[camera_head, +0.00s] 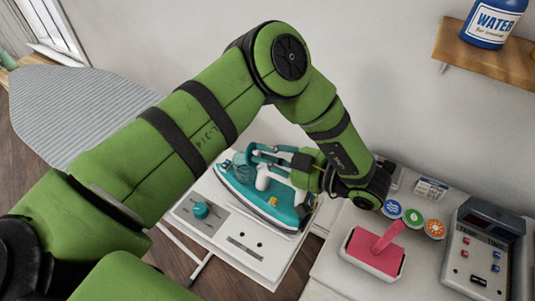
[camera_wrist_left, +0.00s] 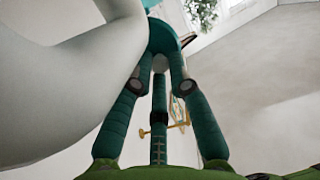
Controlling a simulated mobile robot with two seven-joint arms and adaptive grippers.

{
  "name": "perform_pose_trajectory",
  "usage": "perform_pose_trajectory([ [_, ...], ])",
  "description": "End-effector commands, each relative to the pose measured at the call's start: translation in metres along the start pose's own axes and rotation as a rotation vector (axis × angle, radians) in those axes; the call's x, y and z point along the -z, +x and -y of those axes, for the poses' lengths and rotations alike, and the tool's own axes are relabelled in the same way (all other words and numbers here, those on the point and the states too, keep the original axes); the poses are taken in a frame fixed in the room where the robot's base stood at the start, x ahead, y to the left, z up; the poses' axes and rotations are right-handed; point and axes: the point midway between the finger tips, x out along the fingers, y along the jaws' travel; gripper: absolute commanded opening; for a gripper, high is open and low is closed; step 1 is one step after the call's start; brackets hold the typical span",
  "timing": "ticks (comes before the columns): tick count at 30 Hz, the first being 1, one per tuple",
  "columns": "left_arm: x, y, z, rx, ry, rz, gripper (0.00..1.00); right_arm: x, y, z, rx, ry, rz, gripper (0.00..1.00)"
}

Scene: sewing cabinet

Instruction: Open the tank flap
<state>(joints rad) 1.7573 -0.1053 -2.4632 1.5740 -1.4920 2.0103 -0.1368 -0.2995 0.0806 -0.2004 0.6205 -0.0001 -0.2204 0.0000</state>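The teal and white iron (camera_head: 277,212) rests on a white stand. Its tip points to the upper left. My left gripper (camera_head: 252,158) is at the iron's upper front, with its teal fingers over the body beside the white handle (camera_head: 262,178). I cannot make out the tank flap apart from the fingers and teal body. In the left wrist view, the fingers (camera_wrist_left: 165,62) run up close to a teal part. A large white curved surface (camera_wrist_left: 50,75) fills the left. Whether the fingers touch or grip anything is unclear. My right gripper is not in view.
The white stand (camera_head: 220,222) has a teal knob. To the right, a white table carries a pink-topped tray (camera_head: 374,254), round coloured badges (camera_head: 414,218) and a control box (camera_head: 480,248). A striped ironing board (camera_head: 75,105) is at left. A wooden shelf (camera_head: 478,58) holds a water bottle (camera_head: 493,22).

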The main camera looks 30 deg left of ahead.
Motion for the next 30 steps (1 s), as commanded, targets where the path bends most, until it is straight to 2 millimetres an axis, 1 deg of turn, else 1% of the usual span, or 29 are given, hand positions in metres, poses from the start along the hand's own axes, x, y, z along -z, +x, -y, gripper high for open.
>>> perform_pose_trajectory([
  [1, -0.001, 0.000, 0.001, 0.001, 0.002, 0.001, 0.38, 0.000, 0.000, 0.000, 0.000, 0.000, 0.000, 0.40],
  [2, -0.001, 0.000, 0.001, 0.001, 0.002, 0.001, 0.42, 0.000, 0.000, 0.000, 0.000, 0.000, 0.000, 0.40],
  [10, -0.001, 0.000, 0.000, 0.001, 0.002, 0.001, 0.42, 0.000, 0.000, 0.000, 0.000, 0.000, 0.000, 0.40],
  [13, 0.000, -0.004, 0.000, -0.001, 0.001, 0.001, 0.42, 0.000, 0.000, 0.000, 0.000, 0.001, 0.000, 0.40],
  [17, 0.000, -0.021, -0.001, -0.004, -0.002, 0.001, 0.42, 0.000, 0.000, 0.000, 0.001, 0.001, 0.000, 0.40],
  [21, 0.000, -0.045, 0.000, -0.005, -0.001, 0.000, 0.42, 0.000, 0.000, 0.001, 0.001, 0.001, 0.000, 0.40],
  [24, 0.000, -0.060, 0.000, -0.003, -0.003, 0.000, 0.42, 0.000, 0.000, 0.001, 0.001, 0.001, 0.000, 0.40],
  [27, 0.000, -0.070, 0.000, -0.002, -0.001, 0.000, 0.42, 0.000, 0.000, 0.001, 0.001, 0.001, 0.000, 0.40],
  [30, 0.000, -0.075, 0.001, 0.000, 0.000, 0.001, 0.42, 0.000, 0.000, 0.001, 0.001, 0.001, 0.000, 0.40],
])
